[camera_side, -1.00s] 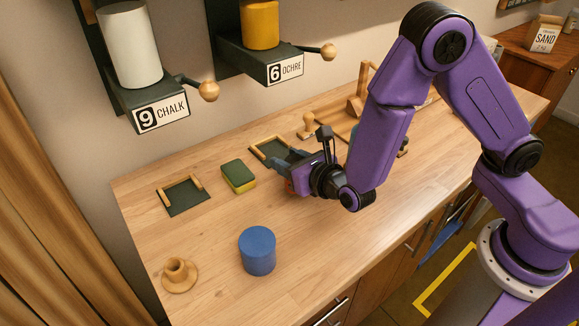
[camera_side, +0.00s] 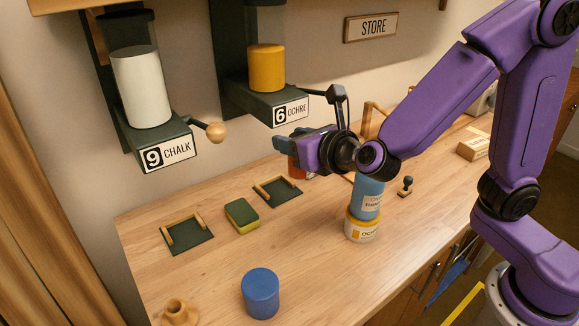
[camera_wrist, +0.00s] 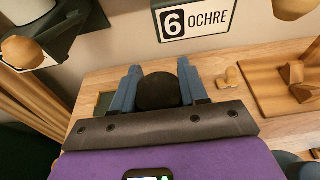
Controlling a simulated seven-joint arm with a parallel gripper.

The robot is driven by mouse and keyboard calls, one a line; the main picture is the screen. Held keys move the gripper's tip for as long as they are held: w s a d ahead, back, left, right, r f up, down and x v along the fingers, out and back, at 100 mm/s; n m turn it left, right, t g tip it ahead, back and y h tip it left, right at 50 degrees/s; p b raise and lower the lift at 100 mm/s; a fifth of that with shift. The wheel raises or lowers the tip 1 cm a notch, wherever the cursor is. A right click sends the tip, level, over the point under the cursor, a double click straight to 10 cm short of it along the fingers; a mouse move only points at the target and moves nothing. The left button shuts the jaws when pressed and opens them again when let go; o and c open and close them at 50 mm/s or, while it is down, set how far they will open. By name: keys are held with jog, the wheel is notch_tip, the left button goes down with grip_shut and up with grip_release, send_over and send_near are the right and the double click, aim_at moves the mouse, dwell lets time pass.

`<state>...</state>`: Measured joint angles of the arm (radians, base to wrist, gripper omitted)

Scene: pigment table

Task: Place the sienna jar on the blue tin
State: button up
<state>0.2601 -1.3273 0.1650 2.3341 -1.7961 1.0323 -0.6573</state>
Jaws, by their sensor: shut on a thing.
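My gripper (camera_side: 290,148) is shut on the sienna jar (camera_side: 297,168), raised above the back of the table. The jar shows as a reddish-orange body, partly hidden by the fingers. In the wrist view, its dark round lid (camera_wrist: 158,92) sits between the two blue-grey fingers of my gripper (camera_wrist: 160,74). The blue tin (camera_side: 260,294), a plain blue cylinder, stands upright at the front of the table with a bare top. It lies in front and to the left of my gripper, well apart from the held jar.
A light-blue labelled container (camera_side: 369,195) stands on a yellow-and-white ochre jar (camera_side: 361,229), right of my gripper. The chalk dispenser (camera_side: 155,130) and ochre dispenser (camera_side: 270,95) jut from the wall. A green-yellow sponge (camera_side: 242,214) and a wooden ring stand (camera_side: 178,312) lie leftward.

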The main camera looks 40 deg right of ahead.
jog(key=shift+s+a+r, duration=0.1)
jog(key=shift+s+r, duration=0.05)
jog(key=shift+r, duration=0.1)
jog(key=s+a+r+n+g+y, duration=0.1)
jog(key=s+a+n+y, duration=0.25)
jog(key=s, duration=0.65)
jog(key=s+a+r+n+g+y, duration=0.1)
jog(key=s+a+r+n+y, duration=0.2)
jog(key=s, duration=0.6)
send_over(251, 279)
jog(key=shift+m+y, duration=0.25)
jog(key=shift+y, duration=0.1)
jog(key=shift+f, duration=7.15)
jog(key=shift+f, duration=0.15)
jog(key=o, duration=1.1)
jog(key=shift+o, duration=0.2)
